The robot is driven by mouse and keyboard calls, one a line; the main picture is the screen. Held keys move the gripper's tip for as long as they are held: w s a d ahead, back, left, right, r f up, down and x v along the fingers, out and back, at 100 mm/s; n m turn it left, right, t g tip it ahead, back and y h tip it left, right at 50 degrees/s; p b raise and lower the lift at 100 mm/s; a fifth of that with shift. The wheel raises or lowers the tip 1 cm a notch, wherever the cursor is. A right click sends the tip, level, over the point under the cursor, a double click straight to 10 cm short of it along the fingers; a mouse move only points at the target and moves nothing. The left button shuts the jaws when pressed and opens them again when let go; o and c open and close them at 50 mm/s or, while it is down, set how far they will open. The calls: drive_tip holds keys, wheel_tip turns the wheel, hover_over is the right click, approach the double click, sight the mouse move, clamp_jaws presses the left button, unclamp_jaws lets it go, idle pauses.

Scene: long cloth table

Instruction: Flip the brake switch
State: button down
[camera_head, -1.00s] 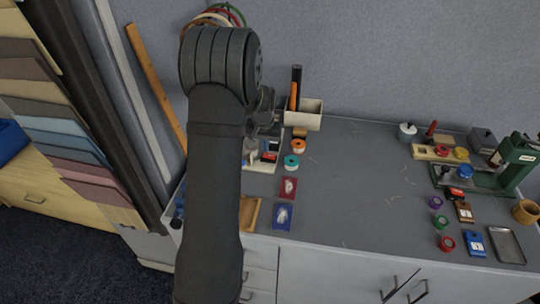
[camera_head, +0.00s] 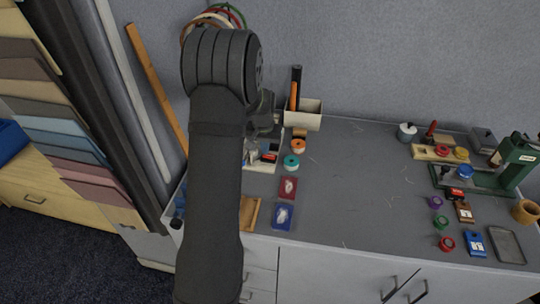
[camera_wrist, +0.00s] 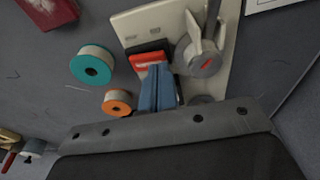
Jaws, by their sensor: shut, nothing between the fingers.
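A cream panel (camera_wrist: 150,22) carries a red rocker switch (camera_wrist: 146,61) in a black housing, and a grey round knob (camera_wrist: 203,60) with a pale lever beside it. I cannot read which one is the brake switch. In the wrist view my gripper (camera_wrist: 158,72) has blue fingers, shut together and empty, with tips at the lower right edge of the red switch. I cannot tell whether they touch it. In the head view my arm hides much of the panel (camera_head: 262,167), and the red switch (camera_head: 269,157) shows just right of the arm.
Teal (camera_head: 291,161) and orange (camera_head: 298,146) spools stand close to the panel. A cream bin (camera_head: 303,121) with upright tools is behind it. Red (camera_head: 288,187) and blue (camera_head: 283,216) packets lie in front. The table's middle is clear; a green press (camera_head: 515,155) stands far right.

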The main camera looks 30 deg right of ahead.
drive_tip(key=shift+f, duration=0.4)
drive_tip(key=shift+r, duration=3.55)
drive_tip(key=shift+f, duration=3.55)
